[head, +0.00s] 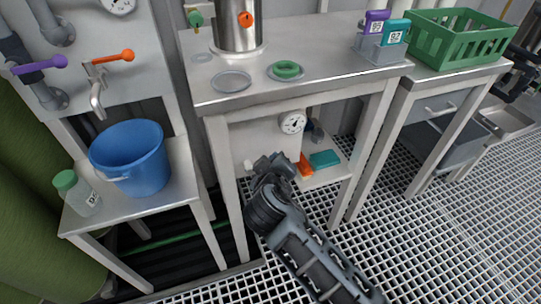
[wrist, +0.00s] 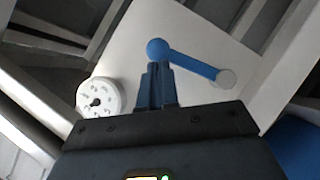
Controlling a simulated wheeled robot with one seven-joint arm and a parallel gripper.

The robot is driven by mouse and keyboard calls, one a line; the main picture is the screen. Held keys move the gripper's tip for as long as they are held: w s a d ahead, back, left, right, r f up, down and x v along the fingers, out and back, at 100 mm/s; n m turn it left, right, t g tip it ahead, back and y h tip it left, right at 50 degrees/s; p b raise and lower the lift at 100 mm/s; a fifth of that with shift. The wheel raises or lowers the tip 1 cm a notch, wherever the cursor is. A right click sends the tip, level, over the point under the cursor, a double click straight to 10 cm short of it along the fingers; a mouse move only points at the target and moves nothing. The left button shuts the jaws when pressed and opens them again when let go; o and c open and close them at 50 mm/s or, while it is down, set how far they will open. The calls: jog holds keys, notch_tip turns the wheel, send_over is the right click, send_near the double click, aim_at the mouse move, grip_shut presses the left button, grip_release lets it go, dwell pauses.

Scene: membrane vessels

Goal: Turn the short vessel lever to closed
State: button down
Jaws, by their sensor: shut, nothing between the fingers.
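A blue lever (wrist: 192,64) is mounted on a pale panel in the wrist view. In the head view my gripper (head: 264,163) is under the middle table, in front of the low panel (head: 253,140). There the lever is mostly hidden behind it.
A dial gauge (wrist: 100,97) is beside my fingers; it also shows in the head view (head: 292,122). An orange item (head: 305,166) and a teal item (head: 325,159) lie on the low shelf. Table legs (head: 229,190) flank the space. A blue bucket (head: 130,158) stands left.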

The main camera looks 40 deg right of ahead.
jog(key=shift+d+f, duration=0.25)
jog(key=shift+f, duration=0.15)
jog(key=shift+s+f, duration=0.15)
jog(key=shift+f, duration=0.05)
dwell(0.3)
jog(key=shift+r, duration=0.1)
